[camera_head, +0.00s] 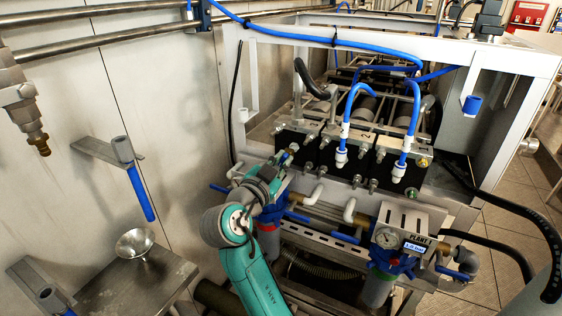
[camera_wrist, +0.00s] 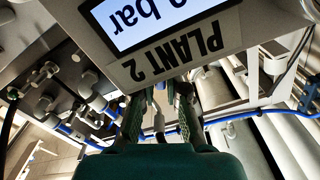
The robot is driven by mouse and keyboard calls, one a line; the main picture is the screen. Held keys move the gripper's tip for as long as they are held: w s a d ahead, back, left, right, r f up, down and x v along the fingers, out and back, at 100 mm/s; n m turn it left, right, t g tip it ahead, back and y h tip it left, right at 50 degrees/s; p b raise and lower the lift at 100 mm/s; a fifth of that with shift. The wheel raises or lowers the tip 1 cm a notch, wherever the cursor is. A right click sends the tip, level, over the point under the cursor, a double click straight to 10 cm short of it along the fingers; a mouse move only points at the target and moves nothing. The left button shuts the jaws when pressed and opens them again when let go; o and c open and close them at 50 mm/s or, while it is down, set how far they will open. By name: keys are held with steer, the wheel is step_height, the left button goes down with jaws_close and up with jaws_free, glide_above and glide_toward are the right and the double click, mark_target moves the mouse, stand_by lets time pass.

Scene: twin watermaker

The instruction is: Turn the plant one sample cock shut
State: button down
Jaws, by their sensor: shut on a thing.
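My gripper (camera_head: 287,160) reaches up from my teal arm to the left part of the machine front, beside the row of black blocks. In the wrist view my gripper (camera_wrist: 160,112) points in beneath a grey box labelled "PLANT 2" (camera_wrist: 172,58), seen upside down. Its fingers are shut on a small pale part (camera_wrist: 159,118), mostly hidden between them. I cannot tell whether this part is the plant one sample cock or how its handle is turned. In the head view a second gauge box (camera_head: 405,228) with a "PLANT" label stands to the right; its number is unclear.
A white frame (camera_head: 400,47) with blue hoses surrounds the black blocks (camera_head: 345,158). A steel funnel (camera_head: 135,243) stands on a shelf at left. A blue-sleeved pipe (camera_head: 141,193) is on the wall. Black hoses (camera_head: 520,220) curve at right. Tiled floor is free beyond.

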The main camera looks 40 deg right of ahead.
steer(key=m, duration=0.6)
steer(key=shift+s+f, duration=0.1)
steer(key=m, duration=0.7)
steer(key=shift+f, duration=0.15)
stand_by(0.5)
steer(key=c, duration=1.2)
jaws_free()
steer(key=shift+f, duration=0.1)
